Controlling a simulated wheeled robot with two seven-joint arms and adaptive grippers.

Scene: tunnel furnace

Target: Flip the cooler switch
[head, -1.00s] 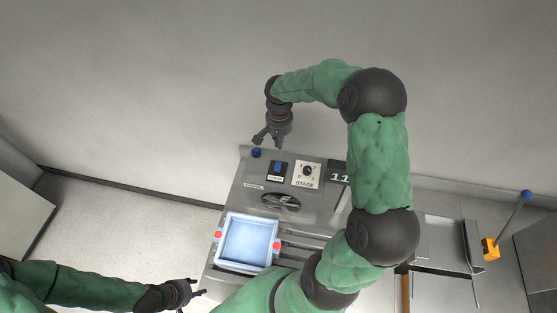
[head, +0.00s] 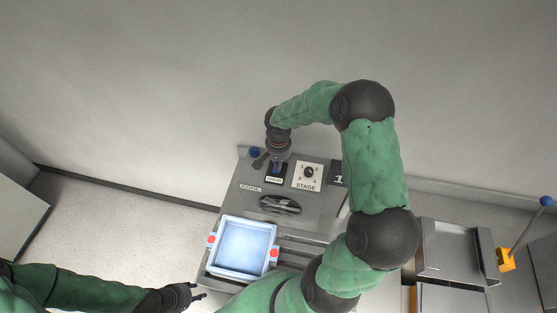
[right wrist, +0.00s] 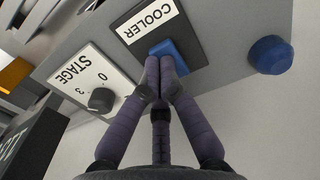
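The cooler switch is a blue rocker on a black plate with a white COOLER label. In the right wrist view the blue rocker (right wrist: 170,52) sits just beyond my fingertips, partly hidden by them. In the head view its black plate (head: 275,180) shows below my right gripper (head: 269,163). My right gripper (right wrist: 158,75) has its fingers together with nothing visible between them. The tips overlap the rocker's near edge; I cannot tell if they touch it. My left gripper (head: 197,293) is at the lower left, beside the machine's front, too small to tell its finger state.
The STAGE dial (right wrist: 101,98) is beside the switch, and a blue knob (right wrist: 270,55) is on the other side. A blue-tipped lever (head: 546,201) stands far right.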

